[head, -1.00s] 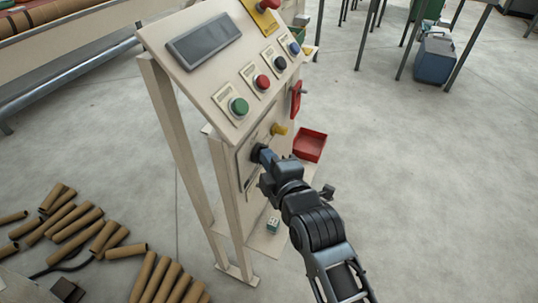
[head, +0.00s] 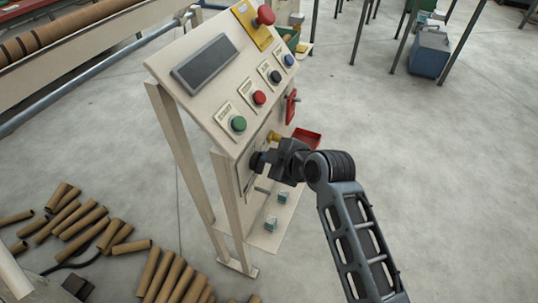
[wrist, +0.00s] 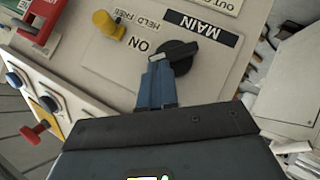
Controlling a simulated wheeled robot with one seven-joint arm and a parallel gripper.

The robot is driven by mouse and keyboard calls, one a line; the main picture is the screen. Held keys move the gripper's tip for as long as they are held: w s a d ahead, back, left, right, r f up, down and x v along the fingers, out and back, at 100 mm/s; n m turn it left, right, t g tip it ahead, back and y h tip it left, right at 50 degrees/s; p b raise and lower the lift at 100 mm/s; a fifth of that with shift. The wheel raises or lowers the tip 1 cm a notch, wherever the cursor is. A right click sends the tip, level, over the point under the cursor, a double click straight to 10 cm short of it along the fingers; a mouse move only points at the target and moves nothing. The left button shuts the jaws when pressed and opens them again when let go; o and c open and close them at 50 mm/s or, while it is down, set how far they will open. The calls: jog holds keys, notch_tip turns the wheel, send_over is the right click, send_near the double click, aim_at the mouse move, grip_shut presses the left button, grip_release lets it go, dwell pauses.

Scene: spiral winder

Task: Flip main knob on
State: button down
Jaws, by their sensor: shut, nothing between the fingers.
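The black main knob (wrist: 178,53) sits on the cream panel under the "MAIN" label. In the wrist view, its pale pointer mark lies on its left side, close to the word "ON". My gripper (wrist: 156,66) is shut, with its blue fingertips right beside the knob's lower left side at the pointer end. They look to be at or touching the knob; exact contact cannot be told. In the head view, the knob (head: 256,162) shows as a dark round shape on the cabinet's front, with my gripper (head: 268,158) against its right side.
Above are a green button (head: 238,124), other buttons and a red emergency stop (head: 265,15). A red bin (head: 306,138) sits behind my wrist. Cardboard tubes (head: 80,222) lie at left.

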jog(key=shift+w+d+m+g+y, duration=0.1)
jog(key=shift+w+m+g+y, duration=0.25)
jog(key=shift+m+g, duration=0.45)
jog(key=shift+r+p, duration=0.75)
jog(key=shift+r, duration=0.05)
